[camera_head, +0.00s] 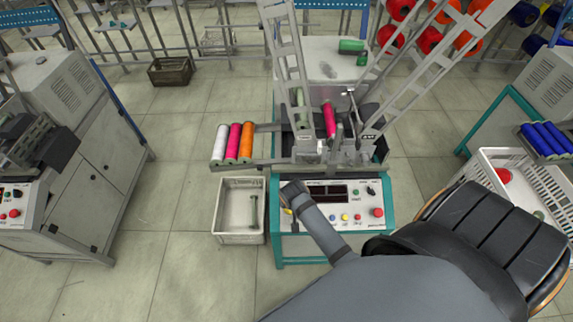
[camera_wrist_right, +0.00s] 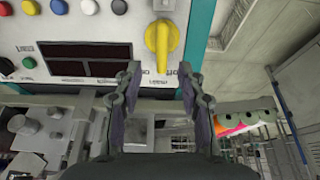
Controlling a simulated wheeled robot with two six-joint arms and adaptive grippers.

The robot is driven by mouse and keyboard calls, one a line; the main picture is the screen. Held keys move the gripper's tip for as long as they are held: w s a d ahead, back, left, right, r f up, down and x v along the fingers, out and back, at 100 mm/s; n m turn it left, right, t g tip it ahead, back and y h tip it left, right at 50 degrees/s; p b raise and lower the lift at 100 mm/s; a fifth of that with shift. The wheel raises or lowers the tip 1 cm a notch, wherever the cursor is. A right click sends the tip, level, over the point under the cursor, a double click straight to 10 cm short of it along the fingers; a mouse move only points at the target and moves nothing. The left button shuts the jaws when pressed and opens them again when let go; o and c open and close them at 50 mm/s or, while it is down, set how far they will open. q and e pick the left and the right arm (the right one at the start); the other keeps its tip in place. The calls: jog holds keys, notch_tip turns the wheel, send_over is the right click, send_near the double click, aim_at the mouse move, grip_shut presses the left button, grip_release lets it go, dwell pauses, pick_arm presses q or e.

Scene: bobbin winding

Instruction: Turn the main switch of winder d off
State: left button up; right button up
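The winder (camera_head: 325,189) in the middle has a white control panel with a teal frame; no letter naming it is readable. Its yellow rotary switch (camera_wrist_right: 158,42) shows large in the right wrist view, its long handle running up and down in that picture. In the head view a small bit of yellow (camera_head: 287,211) shows beside my right gripper (camera_head: 292,196), which largely hides the switch. My right gripper is open in the wrist view (camera_wrist_right: 158,74); the handle's lower end lies between its fingertips, with gaps visible at both sides. My left gripper is not in view.
The panel also has dark displays (camera_wrist_right: 84,58), colored buttons and a red button (camera_head: 377,212). A white bin (camera_head: 228,233) stands left of the winder, below white, pink and orange bobbins (camera_head: 232,142). A white crate (camera_head: 484,168) stands right. Another winder (camera_head: 70,100) is far left.

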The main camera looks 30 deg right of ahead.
jog(key=x, duration=0.3)
jog(key=shift+w+f, duration=0.15)
jog(key=shift+f, duration=0.2)
jog(key=x, duration=0.4)
jog(key=shift+w+a+f+b, duration=0.1)
jog(key=shift+f+b, duration=0.15)
jog(key=shift+b, duration=0.05)
jog(key=shift+w+f, duration=0.1)
jog(key=shift+f, duration=0.4)
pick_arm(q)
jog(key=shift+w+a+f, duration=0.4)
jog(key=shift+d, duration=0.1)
pick_arm(e)
jog(key=shift+c, duration=0.3)
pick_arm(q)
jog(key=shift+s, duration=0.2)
pick_arm(e)
grip_shut()
